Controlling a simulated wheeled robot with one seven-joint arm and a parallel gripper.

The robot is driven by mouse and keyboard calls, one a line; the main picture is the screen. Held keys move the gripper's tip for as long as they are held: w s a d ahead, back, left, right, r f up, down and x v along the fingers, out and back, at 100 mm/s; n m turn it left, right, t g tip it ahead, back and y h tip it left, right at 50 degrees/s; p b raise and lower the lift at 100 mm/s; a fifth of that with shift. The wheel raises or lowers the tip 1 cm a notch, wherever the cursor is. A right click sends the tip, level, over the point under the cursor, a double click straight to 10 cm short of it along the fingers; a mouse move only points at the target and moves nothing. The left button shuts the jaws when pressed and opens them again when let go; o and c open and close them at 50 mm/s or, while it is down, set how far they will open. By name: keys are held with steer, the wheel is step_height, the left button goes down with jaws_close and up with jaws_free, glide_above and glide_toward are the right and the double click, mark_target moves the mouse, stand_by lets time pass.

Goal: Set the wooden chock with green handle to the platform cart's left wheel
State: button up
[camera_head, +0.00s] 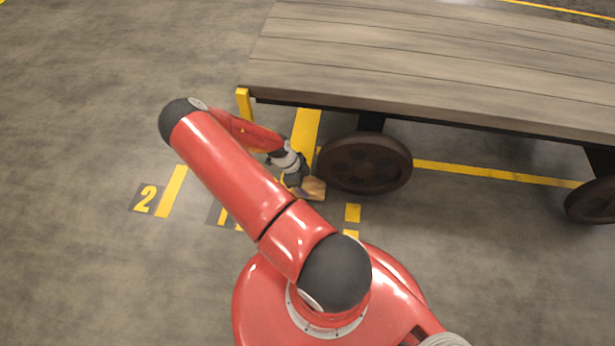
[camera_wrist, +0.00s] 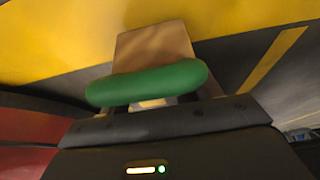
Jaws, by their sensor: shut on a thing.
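The wooden chock (camera_head: 314,188) sits low by the floor, just left of the platform cart's left wheel (camera_head: 364,163). In the head view it looks very close to the wheel; I cannot tell whether they touch. My gripper (camera_head: 297,181) is shut on the chock. In the wrist view the chock's wooden block (camera_wrist: 154,47) and its green handle (camera_wrist: 147,84) are seen, with the handle at my gripper's jaws (camera_wrist: 152,104). The handle is hidden in the head view. The platform cart (camera_head: 430,65) has a grey plank deck above the wheel.
A yellow corner post (camera_head: 244,104) hangs at the deck's left end, near my arm. The cart's right wheel (camera_head: 592,200) is at the right edge. Yellow floor lines and a painted number 2 (camera_head: 147,198) mark the floor. The floor at left is clear.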

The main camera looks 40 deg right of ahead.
steer(key=d, duration=0.1)
steer(key=w+d, duration=0.2)
steer(key=shift+d+f+b, duration=0.1)
steer(key=shift+f+b, duration=0.2)
steer(key=shift+f, duration=0.25)
steer(key=shift+f, duration=0.15)
steer(key=o, duration=1.3)
steer(key=shift+r, duration=0.2)
steer(key=p+v, duration=0.1)
steer(key=v, duration=0.6)
steer(key=shift+r, duration=0.15)
